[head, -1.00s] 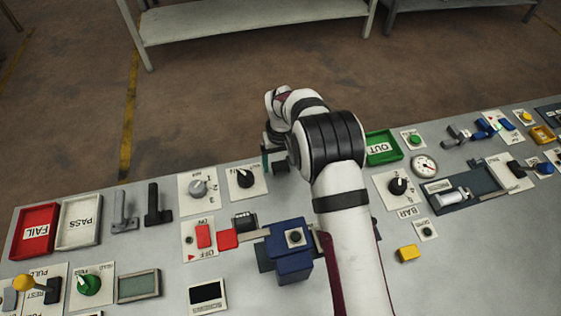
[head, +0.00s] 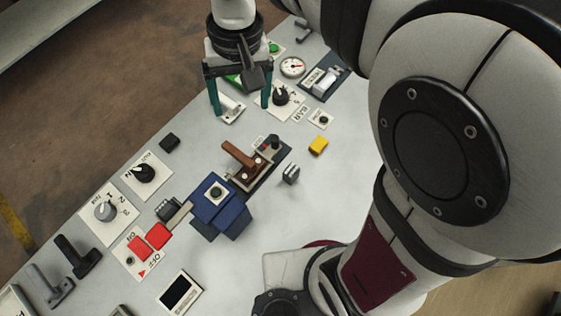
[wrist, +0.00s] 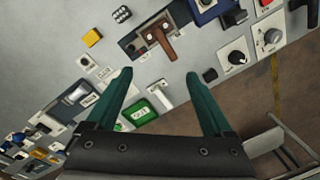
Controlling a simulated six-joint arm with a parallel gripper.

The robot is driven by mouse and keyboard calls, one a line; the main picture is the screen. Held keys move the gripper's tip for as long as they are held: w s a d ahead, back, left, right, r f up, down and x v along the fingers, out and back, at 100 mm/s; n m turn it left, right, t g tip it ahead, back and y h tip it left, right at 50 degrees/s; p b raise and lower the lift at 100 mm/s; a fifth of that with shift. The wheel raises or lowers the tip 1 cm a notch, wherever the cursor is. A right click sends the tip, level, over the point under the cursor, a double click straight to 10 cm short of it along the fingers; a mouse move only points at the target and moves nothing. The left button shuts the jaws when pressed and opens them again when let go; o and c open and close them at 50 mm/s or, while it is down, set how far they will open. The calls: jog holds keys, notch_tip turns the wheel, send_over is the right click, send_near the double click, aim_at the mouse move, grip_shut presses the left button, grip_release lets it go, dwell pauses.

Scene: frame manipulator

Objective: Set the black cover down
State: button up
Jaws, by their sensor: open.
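A small black block (head: 169,142), which looks like the black cover, lies on the grey table near its far edge, beside the black knob (head: 146,172). It also shows in the wrist view (wrist: 209,75), just beyond the tip of the right-hand finger. It is apart from both fingers. My gripper (head: 240,107) is open, with its green fingers spread wide and nothing held between them. It hangs above the table near the green OUT tray (wrist: 138,112).
A blue block fixture (head: 212,198) and a brown handle (head: 241,156) stand mid-table. A ribbed dark block (head: 291,174) and a yellow block (head: 318,145) lie right of them. A gauge (head: 292,67) is near the gripper. Bare table surrounds the black block.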

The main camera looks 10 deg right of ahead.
jog(key=s+d+f+m, duration=0.1)
jog(key=s+d+m, duration=0.2)
jog(key=s, duration=0.5)
jog(key=s+d+f+m, duration=0.1)
jog(key=s+d+m, duration=0.3)
jog(key=s, duration=0.5)
jog(key=shift+d+y, duration=0.4)
jog(key=shift+d, duration=0.8)
jog(key=shift+w, duration=0.1)
